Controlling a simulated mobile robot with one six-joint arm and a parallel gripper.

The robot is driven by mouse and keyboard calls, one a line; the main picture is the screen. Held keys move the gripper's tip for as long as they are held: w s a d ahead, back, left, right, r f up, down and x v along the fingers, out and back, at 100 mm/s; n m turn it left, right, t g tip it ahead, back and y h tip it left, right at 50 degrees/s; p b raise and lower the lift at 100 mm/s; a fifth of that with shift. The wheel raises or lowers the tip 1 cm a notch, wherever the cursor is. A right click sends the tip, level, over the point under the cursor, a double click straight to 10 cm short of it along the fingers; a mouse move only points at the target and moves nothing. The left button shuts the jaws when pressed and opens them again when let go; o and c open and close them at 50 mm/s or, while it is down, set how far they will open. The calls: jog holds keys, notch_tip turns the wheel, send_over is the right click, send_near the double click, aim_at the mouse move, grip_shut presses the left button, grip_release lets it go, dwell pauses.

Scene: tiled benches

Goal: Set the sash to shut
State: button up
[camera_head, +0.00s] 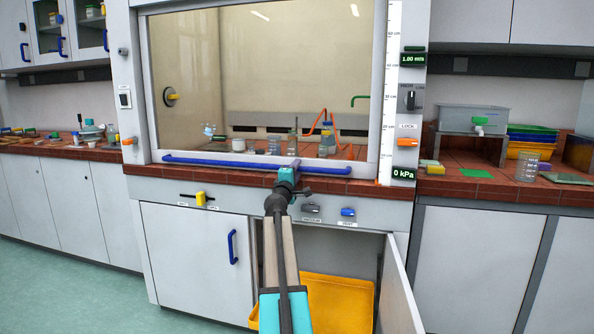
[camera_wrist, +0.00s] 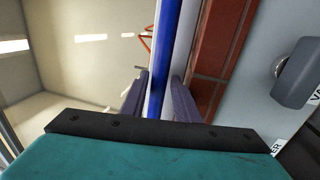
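The fume hood's glass sash (camera_head: 262,80) is low, with its blue handle bar (camera_head: 215,162) just above the tiled work surface; a small gap seems to show under it. My gripper (camera_head: 288,172) is at the bar, right of its middle. In the wrist view the bar (camera_wrist: 160,60) runs between the two dark fingers of my gripper (camera_wrist: 158,98), close against both, so it looks shut on the bar. Part of the bar is hidden behind my gripper in the head view.
Beakers (camera_head: 273,146) and an orange stand (camera_head: 325,128) are behind the glass. An orange lock switch (camera_head: 407,142) is on the right post. Below, a cupboard door (camera_head: 398,290) hangs open beside a yellow tray (camera_head: 340,300). Knobs (camera_head: 348,212) project from the front panel.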

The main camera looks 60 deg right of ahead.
jog(key=shift+f, duration=0.25)
jog(key=b+v, duration=0.1)
jog(key=v, duration=0.7)
jog(key=shift+r+b, duration=0.2)
jog(key=shift+b, duration=0.2)
dwell(0.6)
